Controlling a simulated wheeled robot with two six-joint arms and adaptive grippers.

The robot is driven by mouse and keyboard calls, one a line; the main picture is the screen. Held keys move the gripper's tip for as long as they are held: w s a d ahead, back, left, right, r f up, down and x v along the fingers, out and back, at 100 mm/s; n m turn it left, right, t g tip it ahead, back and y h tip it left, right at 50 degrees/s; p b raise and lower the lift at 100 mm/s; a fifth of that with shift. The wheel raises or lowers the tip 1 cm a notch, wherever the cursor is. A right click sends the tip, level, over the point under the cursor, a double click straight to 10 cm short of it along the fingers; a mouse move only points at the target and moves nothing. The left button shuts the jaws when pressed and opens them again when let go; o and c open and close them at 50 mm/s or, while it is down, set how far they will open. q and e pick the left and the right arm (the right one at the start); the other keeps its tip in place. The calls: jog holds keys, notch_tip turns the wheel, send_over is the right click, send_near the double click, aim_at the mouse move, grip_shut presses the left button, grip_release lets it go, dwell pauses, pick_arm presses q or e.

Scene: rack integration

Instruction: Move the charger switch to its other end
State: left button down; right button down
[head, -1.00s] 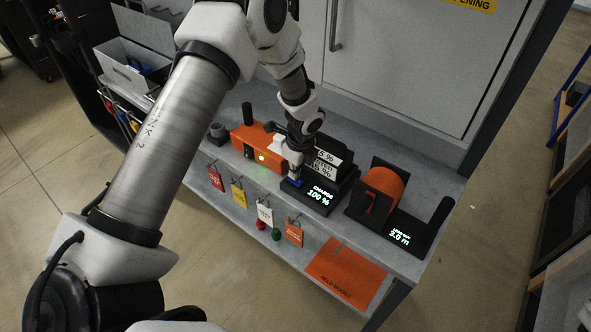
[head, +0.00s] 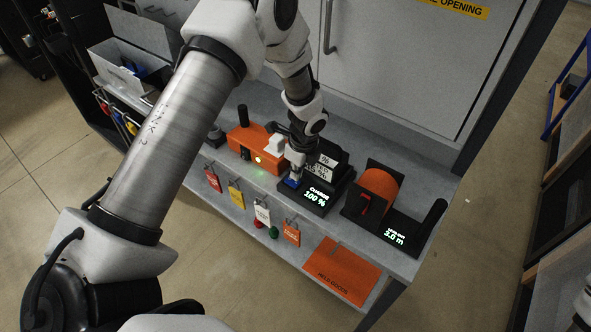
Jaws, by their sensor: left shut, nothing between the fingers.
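The charger (head: 325,190) is a black dock on the grey bench, with a lit display reading "CHARGE 100 %". A small blue part (head: 291,182), which looks like its switch, shows at the dock's left front side, partly covered by my gripper. My left gripper (head: 293,174) points down right at this blue part. Its fingers are shut with nothing between them. I cannot tell whether the fingertips touch the blue part. Which end the switch is at is hidden. My right gripper is not in view.
An orange device (head: 246,141) with a green-yellow light stands left of the charger. An orange reel (head: 379,186) with a length display stands right. Coloured tags (head: 236,194) hang along the front edge. A grey cabinet (head: 400,60) rises behind.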

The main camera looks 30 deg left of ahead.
pick_arm(q)
notch_tip(320, 180, up, 12)
jog(key=d+b, duration=0.1)
jog(key=b, duration=0.1)
jog(key=shift+s+d, duration=0.15)
jog(key=shift+d, duration=0.1)
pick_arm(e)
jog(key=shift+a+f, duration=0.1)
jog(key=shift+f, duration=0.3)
pick_arm(q)
jog(key=shift+f, duration=0.1)
